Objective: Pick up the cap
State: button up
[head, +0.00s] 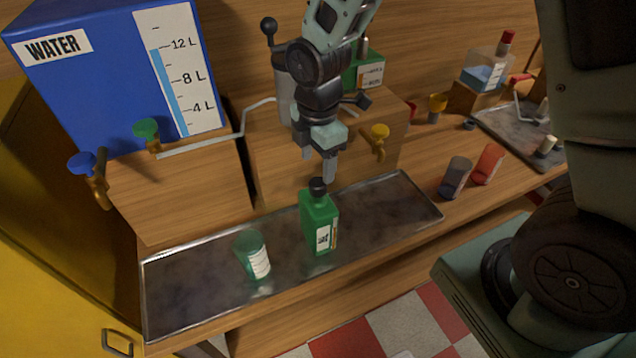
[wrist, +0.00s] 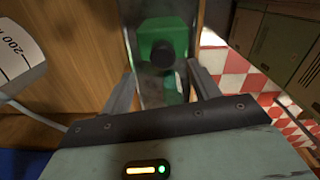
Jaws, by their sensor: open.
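The black cap (head: 317,186) sits on top of a green bottle (head: 319,222) with a white label, which stands upright on the metal tray (head: 190,290). My gripper (head: 319,176) is open and points down, just above the cap. In the wrist view, the cap (wrist: 163,55) shows from above as a dark round shape on the green bottle (wrist: 160,32). The cap lies ahead of the two spread fingers (wrist: 162,88), roughly midway between them, and nothing is held.
A green-tinted cup (head: 252,255) stands left of the bottle on the tray. A blue water tank (head: 110,75) and wooden blocks with taps (head: 380,132) stand behind. Dark and red cups (head: 487,164) are at the right. The tray's right part is clear.

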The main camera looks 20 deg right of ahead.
aim_at(319, 181)
jog(key=f, duration=0.1)
jog(key=f+p, duration=0.1)
jog(key=f, duration=0.2)
jog(key=shift+s+d+p, duration=0.1)
jog(key=shift+s+p, duration=0.15)
jog(key=shift+p, duration=0.1)
jog(key=shift+w+f, duration=0.1)
jog(key=shift+f, duration=0.4)
jog(key=c, duration=1.1)
